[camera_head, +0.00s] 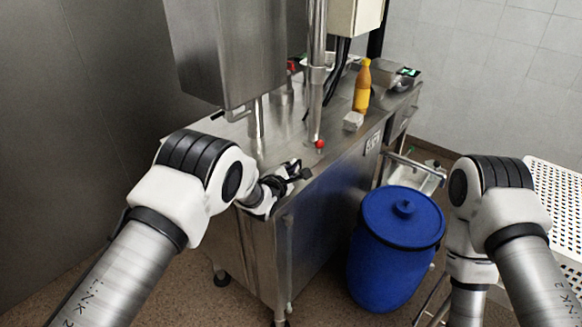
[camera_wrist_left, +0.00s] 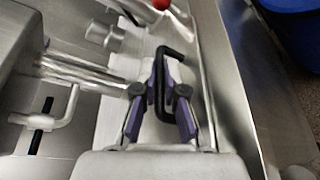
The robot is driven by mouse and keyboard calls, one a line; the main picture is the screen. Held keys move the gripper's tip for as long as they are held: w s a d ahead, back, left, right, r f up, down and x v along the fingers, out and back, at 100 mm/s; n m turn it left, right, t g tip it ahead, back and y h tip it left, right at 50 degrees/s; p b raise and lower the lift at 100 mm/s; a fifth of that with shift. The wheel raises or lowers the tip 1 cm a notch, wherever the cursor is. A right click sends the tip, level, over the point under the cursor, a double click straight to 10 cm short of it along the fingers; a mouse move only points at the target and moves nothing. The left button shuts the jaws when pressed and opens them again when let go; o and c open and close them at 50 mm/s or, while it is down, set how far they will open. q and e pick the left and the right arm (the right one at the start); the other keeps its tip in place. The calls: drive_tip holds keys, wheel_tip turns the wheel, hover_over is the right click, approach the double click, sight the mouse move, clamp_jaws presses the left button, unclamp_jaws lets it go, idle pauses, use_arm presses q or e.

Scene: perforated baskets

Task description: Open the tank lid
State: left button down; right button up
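My left gripper (camera_head: 290,174) is over the near edge of the steel counter. In the left wrist view its purple and black fingers (camera_wrist_left: 161,100) close on both sides of a black bent bar (camera_wrist_left: 162,72), whose tip hooks to the right. I cannot tell if the bar is fixed to anything. A steel tank (camera_head: 225,50) hangs above the counter at the back left; no lid on it shows clearly. A blue drum (camera_head: 380,265) stands on the floor at the right, its round blue lid (camera_head: 385,213) on top. My right gripper is out of view.
The steel counter (camera_head: 330,165) carries an orange-yellow bottle (camera_head: 362,88), a small pale block (camera_head: 353,121) and a red ball knob (camera_head: 320,144). A steel post (camera_head: 317,70) rises from it. A white perforated basket (camera_head: 558,205) is at the right edge.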

use_arm(q)
drive_tip(key=shift+w+r, duration=0.1)
drive_tip(key=shift+r, duration=0.05)
drive_tip(key=shift+w+a+r+n+g+p, duration=0.2)
drive_tip(key=shift+r+n+p, duration=0.1)
drive_tip(key=shift+r+p, duration=0.3)
drive_tip(key=shift+w+a+r+n+g+p, duration=0.15)
drive_tip(key=shift+r+n+p, duration=0.15)
drive_tip(key=shift+r+p, duration=0.3)
drive_tip(key=r, duration=0.1)
drive_tip(key=a+r+p, duration=0.1)
drive_tip(key=w+r+p, duration=0.1)
drive_tip(key=shift+a, duration=0.3)
drive_tip(key=shift+w+a+r+n+g+h+p, duration=0.35)
drive_tip(key=shift+w+a+r+n+h+p, duration=0.25)
drive_tip(key=shift+n+p, duration=0.55)
drive_tip(key=shift+a, duration=0.2)
